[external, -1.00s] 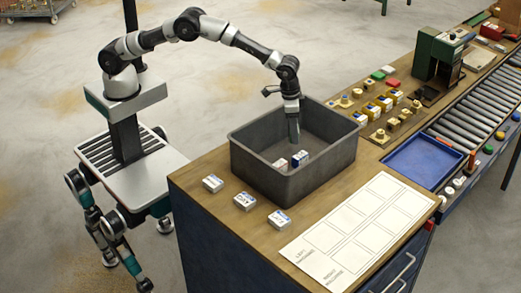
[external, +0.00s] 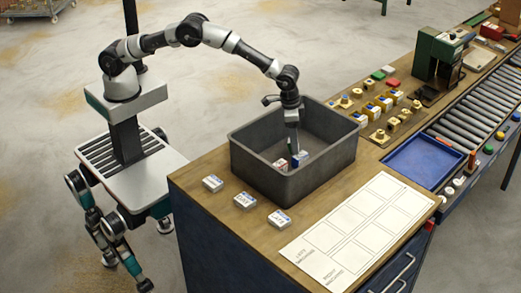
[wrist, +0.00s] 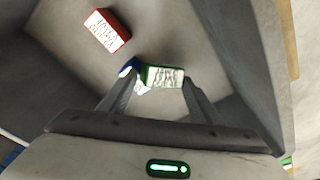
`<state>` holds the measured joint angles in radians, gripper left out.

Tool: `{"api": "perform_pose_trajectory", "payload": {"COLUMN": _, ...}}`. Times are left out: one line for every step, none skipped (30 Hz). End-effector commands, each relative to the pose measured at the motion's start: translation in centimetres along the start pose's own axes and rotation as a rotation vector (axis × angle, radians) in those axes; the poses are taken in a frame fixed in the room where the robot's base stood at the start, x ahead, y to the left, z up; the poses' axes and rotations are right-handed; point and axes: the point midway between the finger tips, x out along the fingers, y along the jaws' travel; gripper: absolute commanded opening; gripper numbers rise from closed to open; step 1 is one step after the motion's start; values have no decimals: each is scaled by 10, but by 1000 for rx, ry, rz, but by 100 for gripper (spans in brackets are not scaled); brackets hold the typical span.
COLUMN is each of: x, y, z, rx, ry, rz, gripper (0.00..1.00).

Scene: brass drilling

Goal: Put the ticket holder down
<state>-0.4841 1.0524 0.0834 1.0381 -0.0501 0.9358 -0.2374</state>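The ticket holders are small labelled blocks. In the wrist view a green block with a white label (wrist: 163,77) lies between the fingertips of my gripper (wrist: 160,82). A blue and white piece (wrist: 127,69) shows at its left, by the left fingertip. A red block with a white label (wrist: 107,31) lies apart at the upper left. In the external view my gripper (external: 293,148) points down inside the grey bin (external: 262,176), close above the blocks. The fingers look spread apart, with a gap left of the green block. Whether a finger touches it is unclear.
Several white labelled blocks (external: 245,200) stand on the bench left of and in front of the bin. A white marked sheet (external: 335,245) lies front right. A blue tray (external: 424,160) and roller conveyor (external: 475,118) are to the right. The bin walls surround my gripper closely.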

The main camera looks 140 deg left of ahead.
Motion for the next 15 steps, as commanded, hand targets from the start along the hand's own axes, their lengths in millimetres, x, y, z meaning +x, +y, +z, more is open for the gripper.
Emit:
{"api": "perform_pose_trajectory", "payload": {"x": 0, "y": 0, "z": 0, "rx": 0, "ry": 0, "rz": 0, "gripper": 65}}
{"api": "perform_pose_trajectory", "payload": {"x": 0, "y": 0, "z": 0, "rx": 0, "ry": 0, "rz": 0, "gripper": 65}}
{"api": "perform_pose_trajectory", "payload": {"x": 0, "y": 0, "z": 0, "rx": 0, "ry": 0, "rz": 0, "gripper": 65}}
{"api": "perform_pose_trajectory", "payload": {"x": 0, "y": 0, "z": 0, "rx": 0, "ry": 0, "rz": 0, "gripper": 65}}
{"api": "perform_pose_trajectory", "payload": {"x": 0, "y": 0, "z": 0, "rx": 0, "ry": 0, "rz": 0, "gripper": 65}}
{"api": "perform_pose_trajectory", "payload": {"x": 0, "y": 0, "z": 0, "rx": 0, "ry": 0, "rz": 0, "gripper": 65}}
{"api": "perform_pose_trajectory", "payload": {"x": 0, "y": 0, "z": 0, "rx": 0, "ry": 0, "rz": 0, "gripper": 65}}
{"api": "perform_pose_trajectory", "payload": {"x": 0, "y": 0, "z": 0, "rx": 0, "ry": 0, "rz": 0, "gripper": 65}}
{"api": "perform_pose_trajectory", "payload": {"x": -1, "y": 0, "z": 0, "rx": 0, "ry": 0, "rz": 0, "gripper": 65}}
{"api": "perform_pose_trajectory", "payload": {"x": -2, "y": 0, "z": 0, "rx": 0, "ry": 0, "rz": 0, "gripper": 65}}
{"api": "perform_pose_trajectory", "payload": {"x": -4, "y": 0, "z": -1, "rx": 0, "ry": 1, "rz": 1, "gripper": 65}}
{"api": "perform_pose_trajectory", "payload": {"x": -8, "y": 0, "z": -1, "rx": 0, "ry": 1, "rz": 1, "gripper": 65}}
{"api": "perform_pose_trajectory", "payload": {"x": -12, "y": 0, "z": -2, "rx": 0, "ry": 1, "rz": 1, "gripper": 65}}
{"api": "perform_pose_trajectory", "payload": {"x": -16, "y": 0, "z": -2, "rx": 0, "ry": 1, "rz": 1, "gripper": 65}}
{"api": "perform_pose_trajectory", "payload": {"x": -20, "y": 0, "z": -3, "rx": 0, "ry": 2, "rz": 1, "gripper": 65}}
